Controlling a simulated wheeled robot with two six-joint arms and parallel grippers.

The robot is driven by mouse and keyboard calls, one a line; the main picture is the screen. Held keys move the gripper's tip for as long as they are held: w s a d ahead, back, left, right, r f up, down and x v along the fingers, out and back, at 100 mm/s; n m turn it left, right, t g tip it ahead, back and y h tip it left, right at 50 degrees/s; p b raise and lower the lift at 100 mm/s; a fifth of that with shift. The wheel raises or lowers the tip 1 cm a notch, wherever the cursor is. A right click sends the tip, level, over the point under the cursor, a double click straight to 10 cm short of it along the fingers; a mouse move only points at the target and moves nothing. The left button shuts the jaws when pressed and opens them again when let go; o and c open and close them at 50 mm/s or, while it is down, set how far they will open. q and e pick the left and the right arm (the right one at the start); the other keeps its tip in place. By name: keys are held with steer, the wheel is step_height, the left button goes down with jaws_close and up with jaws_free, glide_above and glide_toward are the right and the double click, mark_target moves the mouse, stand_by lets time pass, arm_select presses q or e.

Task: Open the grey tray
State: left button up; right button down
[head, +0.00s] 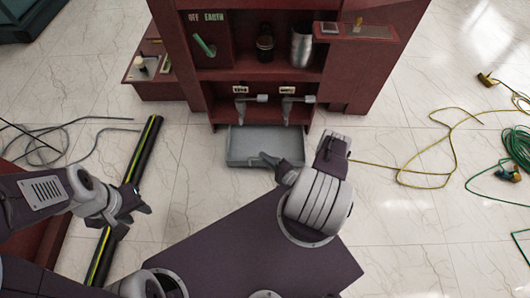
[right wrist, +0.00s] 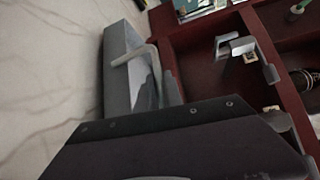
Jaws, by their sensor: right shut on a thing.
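The grey tray (head: 240,147) is a shallow rectangular tray at the foot of the dark red cabinet in the head view. It juts out in front of the cabinet. In the right wrist view the tray (right wrist: 118,85) stands at the left with a pale bent handle (right wrist: 136,56) on it. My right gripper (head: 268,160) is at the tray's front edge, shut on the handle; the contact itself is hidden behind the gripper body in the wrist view. My left gripper (head: 136,219) is open and empty, away from the tray, over the black and yellow bar.
The dark red cabinet (head: 185,50) holds grey fixtures (head: 287,106) just above the tray. A black and yellow bar (head: 143,150) lies on the floor at left. Yellow cable (head: 440,150) and green cable (head: 515,145) lie at right. The floor right of the tray is mostly clear.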

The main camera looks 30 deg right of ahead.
arm_select(q)
steer(key=shift+s+a+r, duration=0.1)
steer(key=shift+s+a, duration=0.2)
steer(key=shift+s, duration=0.15)
arm_select(e)
steer(key=shift+s+a, duration=0.2)
steer(key=shift+s, duration=0.25)
steer(key=c, duration=1.5)
jaws_free()
